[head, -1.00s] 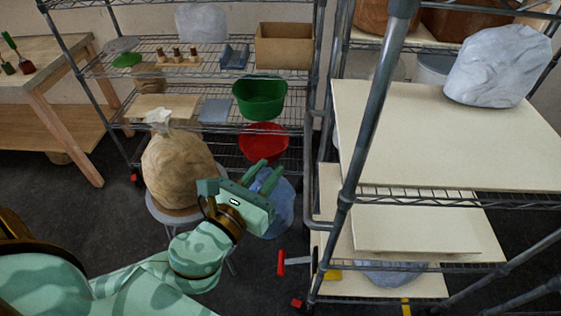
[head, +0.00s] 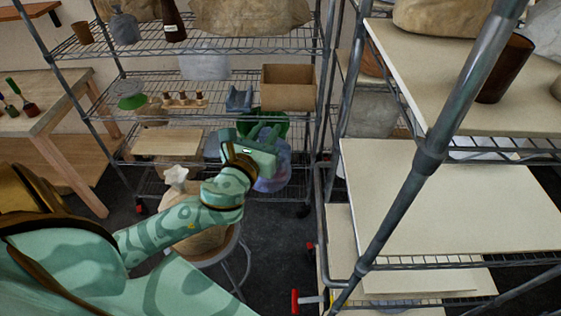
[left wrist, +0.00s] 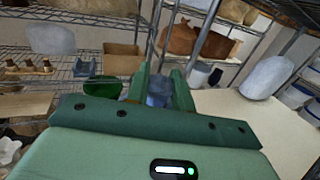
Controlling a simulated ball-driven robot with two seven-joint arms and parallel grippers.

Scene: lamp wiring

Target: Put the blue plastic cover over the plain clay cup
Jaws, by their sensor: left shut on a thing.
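A see-through blue plastic cover (head: 272,172) hangs at my left gripper (head: 266,132), which is shut on it. The cover looks crumpled, and its upper part is hidden by the gripper. In the left wrist view, a bluish patch of the cover (left wrist: 158,90) shows between the fingers. A dark brown cup (head: 505,68) stands upright on the right rack's upper board, well to the right of the gripper. A small brown cup (head: 83,33) stands on the left rack's top shelf. I cannot tell which one is the plain clay cup. My right gripper is not in view.
A rack post (head: 430,155) stands between my left gripper and the right rack's boards. The middle board (head: 450,200) is bare. A green bowl (left wrist: 104,86) and a cardboard box (head: 288,88) sit on the wire rack behind. A tied sack on a stool stands below my arm.

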